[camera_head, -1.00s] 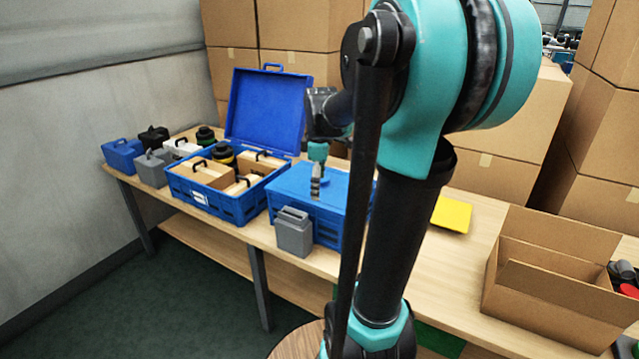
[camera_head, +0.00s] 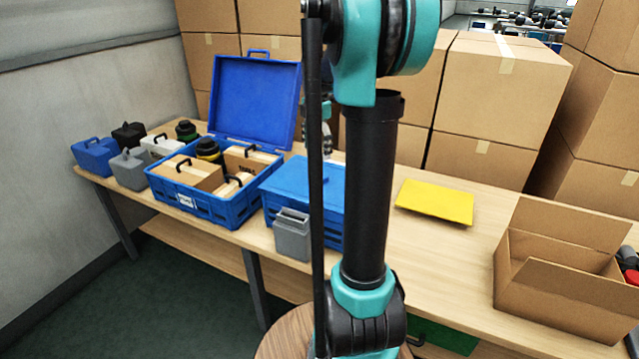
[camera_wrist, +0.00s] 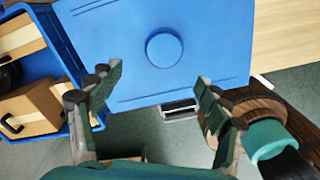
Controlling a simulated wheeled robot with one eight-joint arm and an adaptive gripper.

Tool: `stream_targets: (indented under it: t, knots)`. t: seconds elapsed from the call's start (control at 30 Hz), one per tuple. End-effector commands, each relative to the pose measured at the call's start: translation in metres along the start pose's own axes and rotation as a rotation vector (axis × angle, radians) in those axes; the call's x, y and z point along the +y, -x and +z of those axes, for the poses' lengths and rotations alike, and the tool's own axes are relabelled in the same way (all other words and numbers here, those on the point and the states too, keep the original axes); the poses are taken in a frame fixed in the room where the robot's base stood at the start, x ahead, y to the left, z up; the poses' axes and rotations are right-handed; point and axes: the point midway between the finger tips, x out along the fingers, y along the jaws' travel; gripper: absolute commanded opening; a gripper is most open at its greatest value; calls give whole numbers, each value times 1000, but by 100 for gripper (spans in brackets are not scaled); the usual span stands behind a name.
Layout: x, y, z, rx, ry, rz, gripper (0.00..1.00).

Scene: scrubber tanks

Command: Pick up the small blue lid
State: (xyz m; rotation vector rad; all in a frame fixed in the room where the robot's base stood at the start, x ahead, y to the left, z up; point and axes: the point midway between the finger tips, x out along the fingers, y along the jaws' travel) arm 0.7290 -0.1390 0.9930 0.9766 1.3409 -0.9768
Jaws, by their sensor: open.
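The small blue lid (camera_wrist: 164,47) is a round disc lying flat on the larger flat blue top (camera_wrist: 215,65) of a closed blue crate (camera_head: 284,183). My gripper (camera_wrist: 157,76) is open and empty above the crate's near edge. In the wrist view its two fingers are spread wide, and the small lid shows beyond the fingertips, between their lines. In the head view my gripper (camera_head: 326,142) is mostly hidden behind my arm and hangs over the crate.
A grey container (camera_head: 292,238) stands against the crate's front. Left of it, an open blue case (camera_head: 243,207) holds cardboard boxes, its cover raised. A yellow panel (camera_head: 436,202) and an open cardboard box (camera_head: 560,287) lie to the right. Bare table lies between them.

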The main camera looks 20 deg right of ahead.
Motion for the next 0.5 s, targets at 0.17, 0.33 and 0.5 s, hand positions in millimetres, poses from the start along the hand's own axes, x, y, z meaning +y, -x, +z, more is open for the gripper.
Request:
stream_targets:
  t: [0.17,0.33,0.5]
  knots:
    - [0,-28,0,0,-1,0,77]
    - [0,-38,0,0,-1,0,77]
    - [-3,-55,4,0,-1,0,77]
